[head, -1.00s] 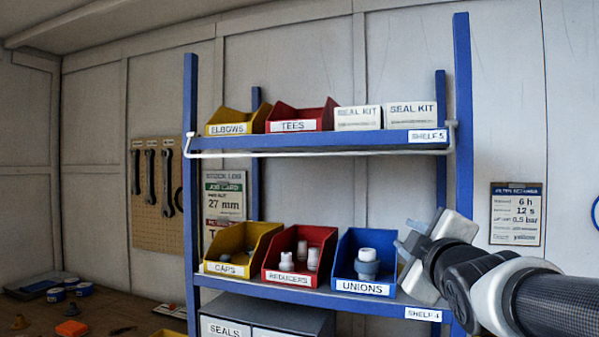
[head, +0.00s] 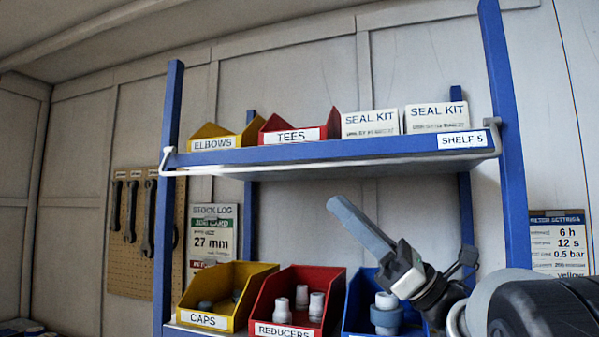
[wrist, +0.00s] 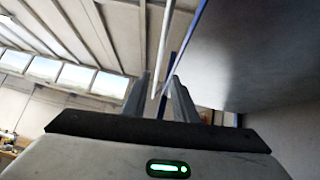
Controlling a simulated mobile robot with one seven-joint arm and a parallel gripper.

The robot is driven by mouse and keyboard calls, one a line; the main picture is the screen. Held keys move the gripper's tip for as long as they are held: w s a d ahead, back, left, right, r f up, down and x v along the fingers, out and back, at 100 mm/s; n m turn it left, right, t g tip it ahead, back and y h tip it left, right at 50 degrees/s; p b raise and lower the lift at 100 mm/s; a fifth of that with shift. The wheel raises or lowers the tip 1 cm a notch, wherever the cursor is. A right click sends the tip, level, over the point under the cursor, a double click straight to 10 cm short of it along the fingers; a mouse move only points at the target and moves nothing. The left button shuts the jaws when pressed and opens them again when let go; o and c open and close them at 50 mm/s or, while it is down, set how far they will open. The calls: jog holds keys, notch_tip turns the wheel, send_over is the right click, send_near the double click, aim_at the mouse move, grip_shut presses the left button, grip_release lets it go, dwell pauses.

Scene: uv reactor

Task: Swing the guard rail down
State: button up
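The guard rail (head: 330,164) is a thin white bar along the front lower edge of the shelf marked SHELF 5, with a bent arm at each end. My gripper (head: 338,206) is below that shelf, pointing up and left, with its fingertips a little under the rail and apart from it. In the wrist view my gripper (wrist: 157,85) is open, with a gap between two grey fingers. The rail (wrist: 164,40) shows there as a white bar lined up with the gap, seemingly beyond the fingertips. Nothing is held.
The upper shelf (head: 350,151) carries the ELBOWS bin, TEES bin and two SEAL KIT boxes. Below my gripper are the yellow CAPS bin (head: 205,320), red REDUCERS bin (head: 260,308) and blue UNIONS bin (head: 357,310). Blue posts (head: 507,130) stand at both sides.

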aim_at(299, 165)
jog(key=shift+t, duration=0.3)
jog(key=p+x, duration=0.1)
jog(key=x, duration=0.2)
jog(key=p+x, duration=0.1)
jog(key=x, duration=0.3)
jog(key=p+x, duration=0.1)
jog(key=x, duration=0.3)
jog(key=shift+s+a+r+p, duration=0.15)
jog(key=shift+s+a+p, duration=0.1)
jog(key=shift+s+p, duration=0.05)
